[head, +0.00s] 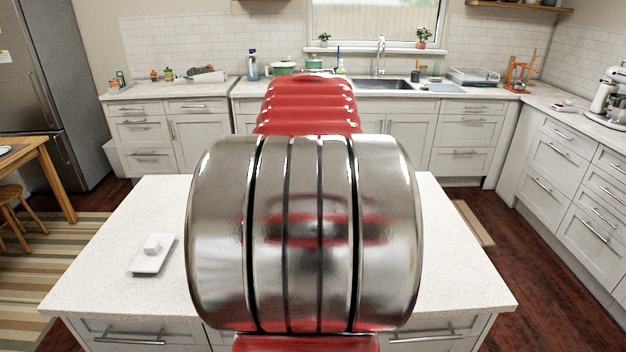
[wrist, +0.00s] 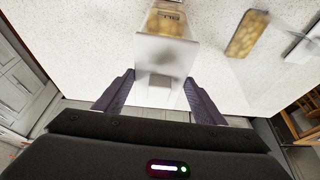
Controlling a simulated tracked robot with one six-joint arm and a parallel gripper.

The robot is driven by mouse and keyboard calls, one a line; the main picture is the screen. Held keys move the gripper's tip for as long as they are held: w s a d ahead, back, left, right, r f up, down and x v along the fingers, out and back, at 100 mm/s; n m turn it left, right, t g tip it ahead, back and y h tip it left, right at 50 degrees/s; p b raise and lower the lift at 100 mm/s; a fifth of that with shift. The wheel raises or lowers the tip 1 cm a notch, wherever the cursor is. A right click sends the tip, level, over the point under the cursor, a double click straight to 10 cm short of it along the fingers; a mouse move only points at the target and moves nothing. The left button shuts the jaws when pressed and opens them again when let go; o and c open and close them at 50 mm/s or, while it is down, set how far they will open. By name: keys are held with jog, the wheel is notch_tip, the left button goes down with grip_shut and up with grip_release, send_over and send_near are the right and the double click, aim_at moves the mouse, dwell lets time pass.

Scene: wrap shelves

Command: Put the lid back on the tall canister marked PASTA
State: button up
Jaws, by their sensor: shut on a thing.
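My gripper (wrist: 160,76) has its two dark fingers at either side of a white square lid (wrist: 185,50) with a pale block-shaped knob, and is shut on it. I cannot read PASTA on either. In the head view my arm hides the gripper and both canisters.
A flat white piece with a raised block (head: 150,262) lies on the left of the island counter (head: 110,225). A pale piece also shows at the wrist view's right edge (wrist: 303,44). The counter's left front is otherwise clear.

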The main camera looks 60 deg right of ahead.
jog(key=shift+f, duration=0.25)
dwell(0.3)
jog(key=o, duration=1.2)
jog(key=shift+c, duration=0.2)
jog(key=shift+o, duration=0.6)
jog(key=shift+o, duration=1.3)
jog(key=shift+w, duration=0.1)
jog(key=shift+r, duration=3.5)
